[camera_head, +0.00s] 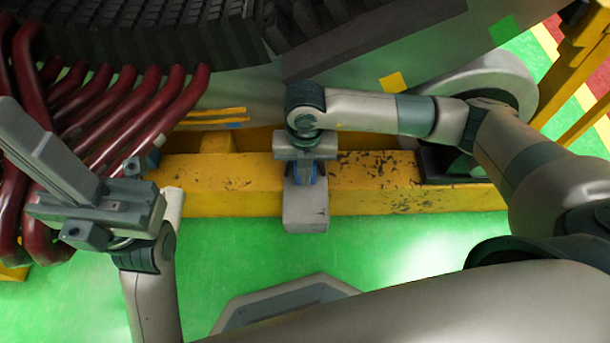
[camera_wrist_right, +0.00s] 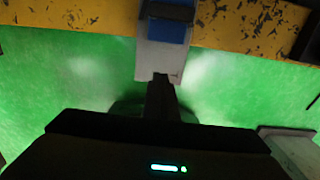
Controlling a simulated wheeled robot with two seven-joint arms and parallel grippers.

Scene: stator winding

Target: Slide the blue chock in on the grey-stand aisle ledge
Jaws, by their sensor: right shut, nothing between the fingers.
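The blue chock (camera_wrist_right: 165,32) sits on the grey stand (camera_wrist_right: 160,58) in the right wrist view, with a dark piece against its far side. In the head view only slivers of blue show around my right gripper (camera_head: 306,178), which hides most of the chock. The grey stand (camera_head: 305,214) juts from the front of the yellow beam. My right gripper points down over it, fingers shut and empty. In the wrist view its fingertips (camera_wrist_right: 160,80) overlap the stand's near end; contact is unclear. My left gripper (camera_head: 60,165) is raised at the left, away from the stand; its opening is unclear.
The yellow beam (camera_head: 380,190) runs across, with the large grey stator housing (camera_head: 370,75) behind it. Dark red pipes (camera_head: 125,115) crowd the left, close to my left gripper. The green floor (camera_head: 235,260) in front is mostly clear.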

